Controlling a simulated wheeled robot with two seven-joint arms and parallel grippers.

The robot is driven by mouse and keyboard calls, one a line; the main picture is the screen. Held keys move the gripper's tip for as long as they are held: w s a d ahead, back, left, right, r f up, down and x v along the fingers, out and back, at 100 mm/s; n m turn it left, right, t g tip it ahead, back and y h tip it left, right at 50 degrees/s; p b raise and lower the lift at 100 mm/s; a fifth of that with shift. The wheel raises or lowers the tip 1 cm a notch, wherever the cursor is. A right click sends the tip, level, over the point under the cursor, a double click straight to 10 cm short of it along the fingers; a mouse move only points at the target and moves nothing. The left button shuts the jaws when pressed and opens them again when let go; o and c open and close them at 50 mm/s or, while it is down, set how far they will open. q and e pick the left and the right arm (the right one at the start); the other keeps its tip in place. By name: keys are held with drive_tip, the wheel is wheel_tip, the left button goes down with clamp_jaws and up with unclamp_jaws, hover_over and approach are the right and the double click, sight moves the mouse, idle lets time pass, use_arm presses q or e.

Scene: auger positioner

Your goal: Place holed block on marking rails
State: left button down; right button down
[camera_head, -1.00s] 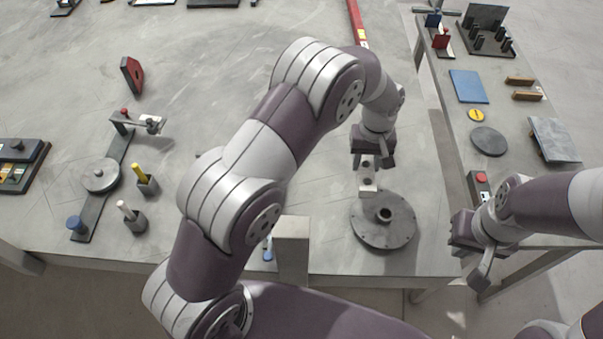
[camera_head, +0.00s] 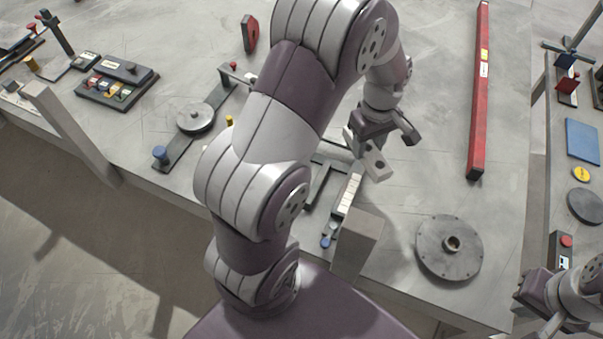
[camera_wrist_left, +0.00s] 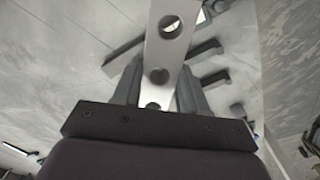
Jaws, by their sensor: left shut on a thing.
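My left gripper (camera_head: 380,143) is shut on the holed block (camera_head: 375,166), a light grey bar with round holes. In the left wrist view the block (camera_wrist_left: 160,50) sticks out forward between both fingers. The gripper holds it above the table, beside the marking rails (camera_head: 318,188), dark bars with a white marked strip (camera_head: 350,194). My left arm hides part of the rails. In the left wrist view dark rail pieces (camera_wrist_left: 203,50) lie beyond the block to the right. My right gripper (camera_head: 540,318) is at the lower right edge, partly cut off; its opening is unclear.
A round grey flange (camera_head: 440,262) lies near the table's front edge. A long red bar (camera_head: 480,100) lies behind it. A grey post (camera_head: 358,245) rises in front of the rails. A disc fixture (camera_head: 196,116) stands to the left. Bare table lies between gripper and red bar.

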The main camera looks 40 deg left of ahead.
use_arm(q)
drive_tip(key=s+a+f+n, duration=0.1)
drive_tip(key=s+f+n, duration=0.1)
drive_tip(key=s+n, duration=0.45)
drive_tip(key=shift+n, duration=0.85)
drive_tip(key=s+a+f, duration=0.1)
drive_tip(key=a+f, duration=0.2)
drive_tip(key=s+a+f, duration=0.1)
drive_tip(key=a+f, duration=0.3)
drive_tip(key=s+a+f+p, duration=0.1)
drive_tip(key=a+f, duration=0.2)
drive_tip(key=a, duration=0.1)
drive_tip(key=shift+s+a+f, duration=0.15)
drive_tip(key=shift+a+f, duration=0.05)
drive_tip(key=shift+a, duration=0.05)
drive_tip(key=shift+f, duration=0.4)
drive_tip(key=c, duration=0.6)
unclamp_jaws()
drive_tip(key=shift+f, duration=0.15)
